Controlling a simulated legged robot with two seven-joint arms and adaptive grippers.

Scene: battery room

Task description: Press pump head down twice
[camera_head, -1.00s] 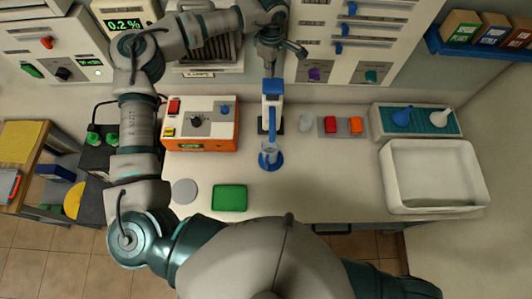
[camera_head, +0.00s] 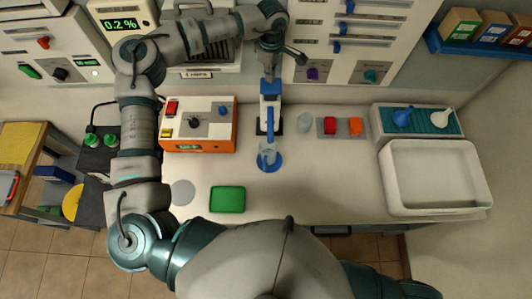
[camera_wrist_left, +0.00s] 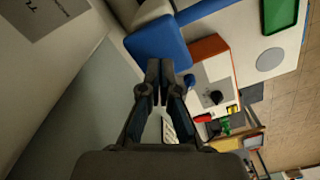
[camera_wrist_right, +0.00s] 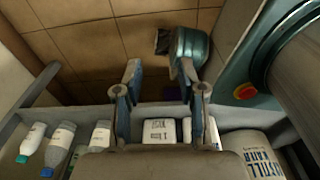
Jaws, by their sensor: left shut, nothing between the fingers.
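A white pump (camera_head: 270,112) with a blue pump head (camera_head: 270,88) stands upright at the middle back of the counter. A clear cup (camera_head: 267,153) stands in front of it on a round blue base (camera_head: 270,164). My left gripper (camera_head: 270,74) points down right over the pump head. In the left wrist view, its shut, empty fingertips (camera_wrist_left: 160,68) show beside the blue head (camera_wrist_left: 158,38); whether they touch it I cannot tell. My right gripper (camera_wrist_right: 158,78) is open and empty, low over a shelf of bottles; the head view does not show it.
An orange and white control box (camera_head: 200,125) stands left of the pump. A clear beaker (camera_head: 305,122) and red and orange blocks (camera_head: 342,125) stand right of it. A white tray (camera_head: 435,205) lies farther right. A green pad (camera_head: 228,199) lies in front; the front middle counter is clear.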

